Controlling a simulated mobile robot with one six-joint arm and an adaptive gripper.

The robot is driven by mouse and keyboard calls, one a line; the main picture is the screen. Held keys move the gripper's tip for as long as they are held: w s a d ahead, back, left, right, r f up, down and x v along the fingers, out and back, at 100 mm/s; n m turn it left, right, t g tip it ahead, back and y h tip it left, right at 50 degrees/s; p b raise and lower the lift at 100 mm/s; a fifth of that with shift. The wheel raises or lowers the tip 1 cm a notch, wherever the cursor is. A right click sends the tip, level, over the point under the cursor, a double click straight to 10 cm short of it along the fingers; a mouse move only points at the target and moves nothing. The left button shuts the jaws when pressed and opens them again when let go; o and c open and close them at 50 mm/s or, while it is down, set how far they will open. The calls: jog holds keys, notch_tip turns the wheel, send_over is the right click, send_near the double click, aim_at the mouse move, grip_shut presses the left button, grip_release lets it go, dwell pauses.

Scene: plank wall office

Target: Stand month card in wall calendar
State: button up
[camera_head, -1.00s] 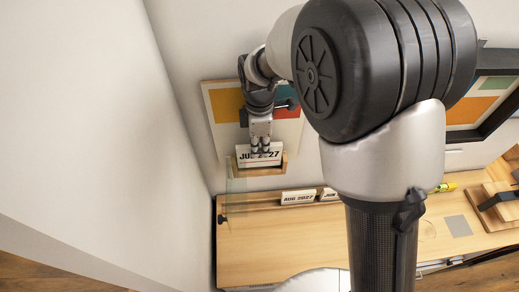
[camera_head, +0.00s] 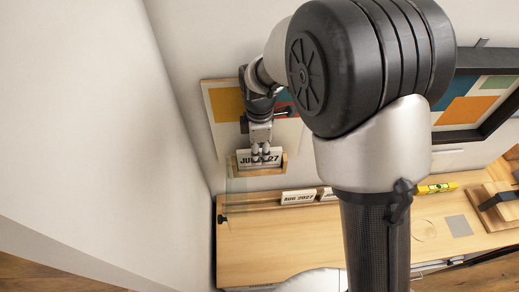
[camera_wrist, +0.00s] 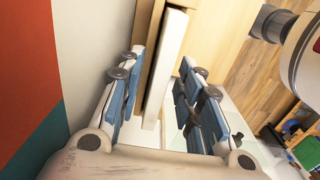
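The wall calendar hangs on the wall, with a colour-block picture panel (camera_head: 226,104) above a wooden card holder (camera_head: 262,172). A white month card (camera_head: 245,157), lettered JUL with 27 at the end, stands in the holder. My fingers cover the middle of its lettering. My gripper (camera_head: 264,152) is at the card's top. In the wrist view the card (camera_wrist: 167,62) shows edge-on beside the wooden holder (camera_wrist: 152,70), between my two fingers. The fingers (camera_wrist: 160,100) are apart, with gaps to the card on both sides. The card's lower edge is hidden there.
Below is a wooden desk (camera_head: 285,250) with a rail holding an AUG 2027 card (camera_head: 298,197) and another card partly behind my arm. A yellow level (camera_head: 437,188) lies to the right. A dark-framed picture (camera_head: 480,100) hangs right. A plain wall stands close on the left.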

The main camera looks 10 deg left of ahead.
notch_tip(320, 180, up, 12)
jog(key=s+d+r+m+t, duration=0.1)
jog(key=s+d+r+m, duration=0.35)
jog(key=d+r, duration=0.3)
jog(key=s+d+m+t, duration=0.3)
jog(key=s+d+m, duration=1.1)
jog(key=s+m, duration=0.2)
jog(key=shift+s+d+r+t+p, duration=0.15)
jog(key=shift+s+r+t+p, duration=0.1)
jog(key=shift+r+t+p, duration=0.1)
